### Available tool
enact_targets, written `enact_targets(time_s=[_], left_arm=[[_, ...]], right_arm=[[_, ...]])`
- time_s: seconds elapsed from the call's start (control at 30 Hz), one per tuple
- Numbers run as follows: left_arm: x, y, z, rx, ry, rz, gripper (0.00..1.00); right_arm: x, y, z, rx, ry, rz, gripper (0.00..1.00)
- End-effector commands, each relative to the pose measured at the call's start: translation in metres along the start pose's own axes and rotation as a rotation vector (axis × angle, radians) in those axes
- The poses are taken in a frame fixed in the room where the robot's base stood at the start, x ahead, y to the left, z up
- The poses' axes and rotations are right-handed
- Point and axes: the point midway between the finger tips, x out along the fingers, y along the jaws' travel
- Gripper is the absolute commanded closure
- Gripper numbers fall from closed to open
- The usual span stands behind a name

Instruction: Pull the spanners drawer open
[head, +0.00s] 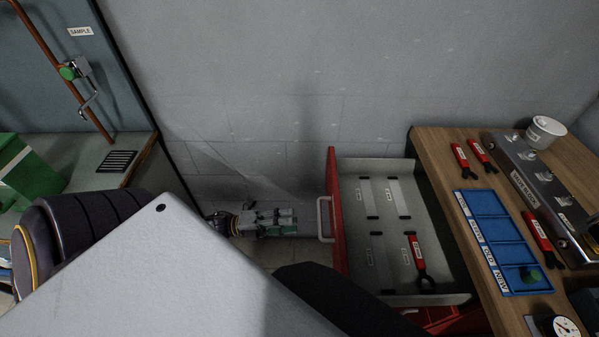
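The spanners drawer (338,240) is pulled out from the wooden bench, with its red front facing left and its pale tray showing. A pale bar handle (324,219) is on its front. Inside, a red-handled spanner (416,252) lies in the front right slot; the other outlined slots look empty. My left gripper (292,222) is just left of the handle, pointing at it, with a small gap between. From above I cannot tell whether its fingers are open or shut. It holds nothing that I can see. My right gripper is not in view.
On the bench (437,160) lie red-handled tools (464,158), a blue labelled tray (490,221), a metal valve block (535,185), a white cup (545,130) and a gauge (563,327). A grey wall is behind.

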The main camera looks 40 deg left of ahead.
Motion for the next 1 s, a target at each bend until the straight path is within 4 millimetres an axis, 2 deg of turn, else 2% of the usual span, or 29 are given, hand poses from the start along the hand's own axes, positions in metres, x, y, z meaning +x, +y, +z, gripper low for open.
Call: enact_targets(time_s=[0.1, 0.27, 0.87, 1.0], left_arm=[[-0.012, 0.001, 0.0, -0.001, -0.001, 0.001, 0.66], [-0.02, 0.0, 0.0, 0.0, 0.0, 0.0, 0.66], [-0.021, 0.0, 0.0, 0.0, 0.0, 0.0, 0.66], [-0.022, 0.006, 0.004, -0.014, -0.024, 0.011, 0.66]], right_arm=[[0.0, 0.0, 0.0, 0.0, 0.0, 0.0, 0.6], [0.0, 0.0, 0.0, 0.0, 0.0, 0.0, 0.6], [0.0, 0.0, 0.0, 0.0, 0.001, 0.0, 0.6], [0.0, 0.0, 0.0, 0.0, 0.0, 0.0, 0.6]])
